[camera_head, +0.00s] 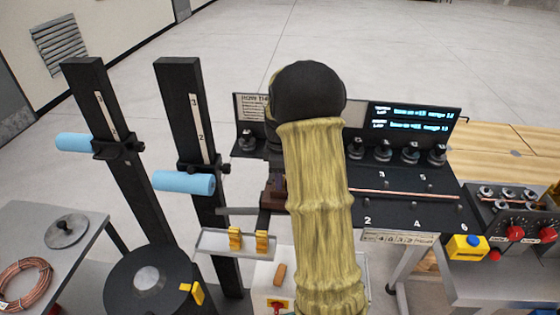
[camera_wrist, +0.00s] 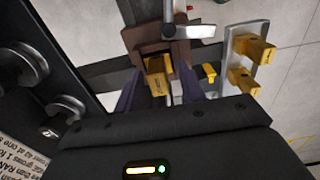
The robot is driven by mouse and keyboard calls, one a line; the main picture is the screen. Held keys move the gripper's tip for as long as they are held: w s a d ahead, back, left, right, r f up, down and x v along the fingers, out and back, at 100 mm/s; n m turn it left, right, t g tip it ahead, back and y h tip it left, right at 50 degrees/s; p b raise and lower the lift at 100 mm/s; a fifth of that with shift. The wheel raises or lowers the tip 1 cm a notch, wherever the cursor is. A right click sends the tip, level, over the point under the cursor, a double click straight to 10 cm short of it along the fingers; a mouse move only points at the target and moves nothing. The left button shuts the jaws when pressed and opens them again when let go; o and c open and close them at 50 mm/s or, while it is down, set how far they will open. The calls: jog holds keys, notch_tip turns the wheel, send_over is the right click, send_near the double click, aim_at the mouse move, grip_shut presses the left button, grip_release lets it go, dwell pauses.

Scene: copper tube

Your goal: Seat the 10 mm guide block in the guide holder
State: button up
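A yellow guide block (camera_wrist: 157,76) sits at the mouth of the brown guide holder (camera_wrist: 150,46) in the wrist view, between the two dark purple fingers of my gripper (camera_wrist: 159,82). The fingers stand on either side of the block, and narrow gaps seem to show beside it. I cannot tell whether the block is fully down in the holder; its size marking is too small to read. In the head view the brown holder (camera_head: 271,195) shows left of my sleeved arm, which hides my gripper and the block.
A light tray (camera_head: 215,245) bears two more yellow blocks (camera_head: 235,238) (camera_head: 262,242). Two black posts with blue rollers (camera_head: 185,182) stand left. A copper tube (camera_head: 400,193) lies along the bench right of my arm.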

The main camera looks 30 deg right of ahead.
notch_tip(320, 180, up, 12)
jog(key=b, duration=0.2)
jog(key=shift+f, duration=0.15)
jog(key=shift+d, duration=0.1)
dwell(0.4)
jog(key=s+a+f+m+t, duration=0.1)
jog(key=s+a+f+m, duration=0.4)
jog(key=s, duration=0.4)
jog(key=s+a+f+m+t, duration=0.1)
jog(key=s+a+f+m, duration=0.5)
jog(key=s+a, duration=0.3)
jog(key=shift+s+a+f+t, duration=0.3)
jog(key=shift+a+f, duration=0.15)
jog(key=shift+a, duration=0.25)
jog(key=shift+b+x, duration=0.85)
jog(key=shift+b, duration=0.15)
